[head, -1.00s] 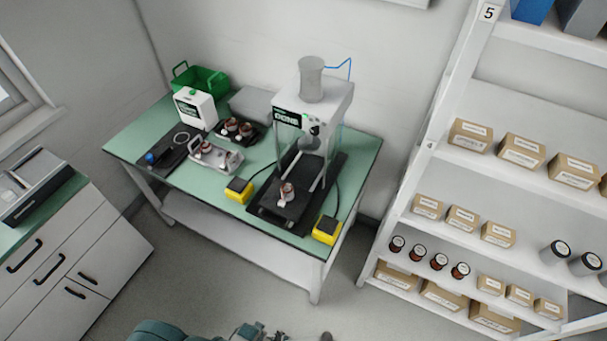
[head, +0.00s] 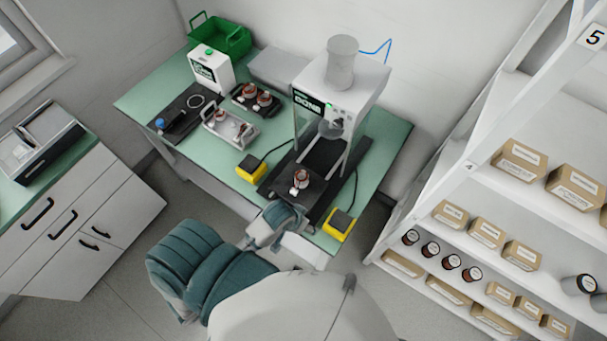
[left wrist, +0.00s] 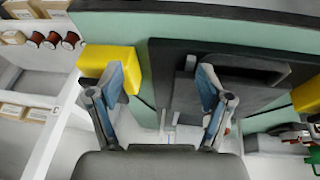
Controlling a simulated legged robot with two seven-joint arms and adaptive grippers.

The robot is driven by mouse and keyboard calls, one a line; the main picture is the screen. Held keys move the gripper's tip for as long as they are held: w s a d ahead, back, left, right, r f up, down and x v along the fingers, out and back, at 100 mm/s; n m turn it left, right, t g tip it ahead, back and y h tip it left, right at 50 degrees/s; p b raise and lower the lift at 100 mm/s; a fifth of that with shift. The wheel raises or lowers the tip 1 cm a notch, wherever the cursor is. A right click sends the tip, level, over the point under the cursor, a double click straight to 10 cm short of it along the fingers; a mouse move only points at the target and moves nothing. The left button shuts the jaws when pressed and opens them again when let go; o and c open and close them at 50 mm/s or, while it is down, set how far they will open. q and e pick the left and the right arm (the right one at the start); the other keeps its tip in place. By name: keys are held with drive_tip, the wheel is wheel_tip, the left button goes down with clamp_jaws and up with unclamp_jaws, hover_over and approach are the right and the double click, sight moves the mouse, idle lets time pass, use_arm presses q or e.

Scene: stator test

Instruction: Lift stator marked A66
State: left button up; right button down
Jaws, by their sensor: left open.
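A brown stator with a white part (head: 300,179) sits on the dark plate of the press. Two more stators (head: 256,94) stand in a black tray, and others (head: 232,124) are in a silver tray. Dark labelled cylinders (head: 430,248) line the shelf; they also show in the left wrist view (left wrist: 52,40). No A66 marking is readable. My left gripper (head: 277,222) is at the table's front edge, just in front of the press plate. In the left wrist view its fingers (left wrist: 160,75) are apart with nothing between them. My right gripper is not in view.
The press (head: 335,100) rises behind the plate. Yellow pedals (head: 251,168) and (head: 340,224) flank it. A green bin (head: 222,40) and a white box (head: 211,68) stand at the back of the green table (head: 140,103). A shelf rack with boxes (head: 524,160) is at right.

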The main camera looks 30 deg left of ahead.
use_arm(q)
drive_tip(key=w+d+r+n+g, duration=0.1)
drive_tip(key=w+d+r+n, duration=0.15)
drive_tip(key=w+r, duration=0.55)
drive_tip(key=w+a+r+n+g+y, duration=0.25)
drive_tip(key=w+a+r+n, duration=0.25)
drive_tip(key=a+r+n, duration=0.5)
drive_tip(key=m, duration=0.3)
hover_over(302, 179)
drive_tip(key=shift+h, duration=0.35)
drive_tip(key=f, duration=1.2)
drive_tip(key=shift+s, duration=0.2)
drive_tip(key=f, duration=0.5)
drive_tip(key=shift+w+a+f, duration=0.15)
drive_tip(key=shift+w+f, duration=0.1)
drive_tip(key=shift+f, duration=0.1)
drive_tip(key=c, duration=1.5)
drive_tip(key=shift+o, duration=0.2)
drive_tip(key=shift+r, duration=0.15)
